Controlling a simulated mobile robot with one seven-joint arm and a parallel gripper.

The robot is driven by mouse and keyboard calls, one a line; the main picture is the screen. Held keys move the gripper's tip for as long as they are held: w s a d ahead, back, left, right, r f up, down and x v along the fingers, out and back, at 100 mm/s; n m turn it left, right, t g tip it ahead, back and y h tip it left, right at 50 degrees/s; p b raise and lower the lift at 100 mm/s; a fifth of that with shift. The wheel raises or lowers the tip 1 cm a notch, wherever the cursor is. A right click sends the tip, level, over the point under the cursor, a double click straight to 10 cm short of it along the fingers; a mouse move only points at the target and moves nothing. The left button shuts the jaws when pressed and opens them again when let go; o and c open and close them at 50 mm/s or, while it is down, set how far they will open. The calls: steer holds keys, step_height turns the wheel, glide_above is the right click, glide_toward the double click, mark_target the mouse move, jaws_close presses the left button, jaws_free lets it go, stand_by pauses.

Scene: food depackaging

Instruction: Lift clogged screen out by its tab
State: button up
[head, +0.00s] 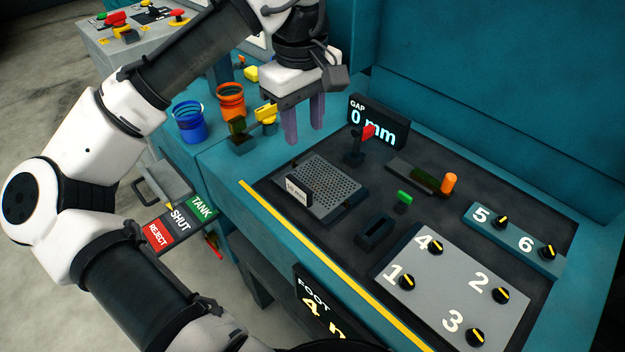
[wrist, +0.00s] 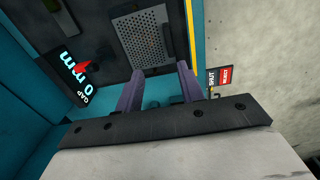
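A grey perforated screen (head: 336,178) lies flat in the dark machine top, with a small upright white tab (head: 298,190) at its front left edge; the lettering on the tab is too small to read surely. The screen also shows at the top of the wrist view (wrist: 143,40). What clogs it cannot be made out. My gripper (head: 304,136) hangs above the deck, behind and left of the screen, apart from it. Its two purple fingers are spread with nothing between them, as the wrist view (wrist: 160,68) also shows.
A red-knobbed lever (head: 360,143) and the "GAP 0 mm" display (head: 377,122) stand right of my gripper. A blue bucket (head: 189,122), an orange bucket (head: 231,101) and a yellow-handled item (head: 266,114) stand left. A numbered knob panel (head: 455,285) lies front right.

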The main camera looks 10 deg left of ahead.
mark_target(297, 182)
steer(key=f, duration=0.8)
steer(key=shift+s+a+f, duration=0.2)
steer(key=shift+s+a, duration=0.05)
steer(key=shift+a, duration=0.05)
steer(key=f, duration=0.4)
steer(key=shift+s+a+f, duration=0.25)
steer(key=shift+a+f, duration=0.1)
steer(key=shift+f, duration=0.45)
jaws_close()
